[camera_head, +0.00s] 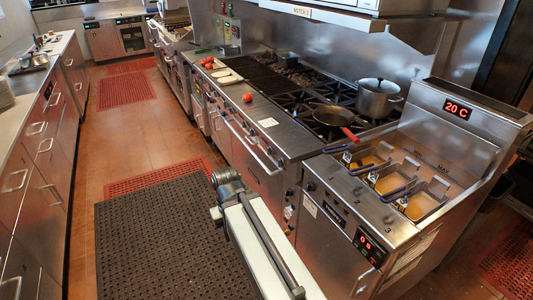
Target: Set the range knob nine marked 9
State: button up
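The range (262,160) runs along the right side, with a steel front below its burners. More small controls sit farther left along the front. No number 9 can be read, so I cannot tell which knob is nine. My arm rises from the bottom middle, and its dark end joint stands in front of the range. I cannot make out gripper fingers; part of the lower range front is hidden behind the arm.
A fryer (385,231) with several baskets and a red "20 C" display stands right of the range. A pan (332,116) and a pot (377,98) sit on the burners. A black mat (160,240) covers the aisle floor. Steel drawers (40,150) line the left.

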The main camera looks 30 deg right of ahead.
aim_at(271, 150)
jog(key=u, duration=1.7)
jog(key=i, duration=1.7)
jog(key=z, duration=3.15)
jog(key=i, duration=1.05)
jog(key=u, duration=0.05)
